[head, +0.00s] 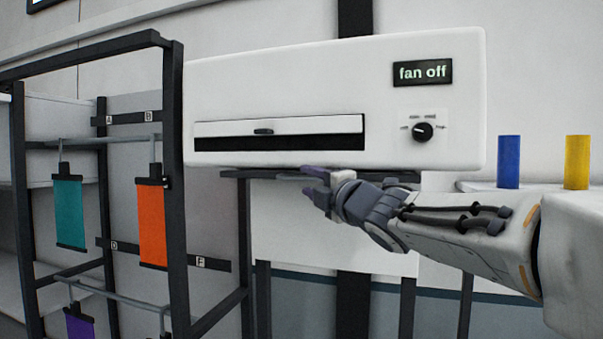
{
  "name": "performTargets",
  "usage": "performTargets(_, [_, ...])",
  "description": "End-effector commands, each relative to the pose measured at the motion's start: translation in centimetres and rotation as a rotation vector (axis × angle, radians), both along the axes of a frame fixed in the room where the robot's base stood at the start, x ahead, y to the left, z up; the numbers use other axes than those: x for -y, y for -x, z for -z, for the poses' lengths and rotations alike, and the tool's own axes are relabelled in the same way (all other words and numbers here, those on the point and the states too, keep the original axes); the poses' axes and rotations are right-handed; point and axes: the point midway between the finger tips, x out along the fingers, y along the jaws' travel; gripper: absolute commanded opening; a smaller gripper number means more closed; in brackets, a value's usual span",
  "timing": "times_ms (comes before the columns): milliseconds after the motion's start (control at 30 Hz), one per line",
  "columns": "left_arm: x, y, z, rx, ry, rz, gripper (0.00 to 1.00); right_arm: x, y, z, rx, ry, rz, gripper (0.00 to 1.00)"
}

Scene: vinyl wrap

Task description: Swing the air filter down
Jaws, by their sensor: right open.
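A large white box-shaped unit (290,80) shows in the head view, with a sign (422,73) reading "fan off" and a black dial (423,132). Its front has a long dark slot (300,144) with a white strip and a small dark handle (263,131) above it. I cannot tell which part is the air filter. My right gripper (312,182) is just below the unit's lower edge, right of the handle, open with nothing visible in it. I cannot tell whether it touches the unit. My left gripper is not in view.
A dark rack (174,200) at left holds hanging teal (69,212), orange (152,222) and purple (79,324) sheets. A blue cylinder (508,162) and a yellow cylinder (577,162) stand on a white surface at right. Dark frame bars are beneath the unit.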

Motion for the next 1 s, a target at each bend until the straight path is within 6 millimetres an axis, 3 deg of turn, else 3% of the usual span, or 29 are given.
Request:
performTargets(233, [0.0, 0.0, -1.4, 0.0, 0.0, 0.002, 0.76, -1.7, -2.8, -0.6, -0.002, -0.001, -0.003, 0.45])
performTargets(600, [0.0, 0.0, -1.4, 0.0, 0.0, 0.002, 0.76, -2.1, -3.3, -0.5, -0.001, -0.001, -0.004, 0.45])
performTargets(700, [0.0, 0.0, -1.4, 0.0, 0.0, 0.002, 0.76, -2.1, -3.3, -0.5, -0.001, -0.001, -0.004, 0.06])
performTargets(733, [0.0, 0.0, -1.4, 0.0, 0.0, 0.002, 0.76, -2.1, -3.3, -0.5, -0.001, -0.001, -0.004, 0.0])
performTargets(1000, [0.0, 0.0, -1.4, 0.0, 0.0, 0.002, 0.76, -2.0, -3.3, -0.5, -0.001, -0.001, -0.004, 0.0])
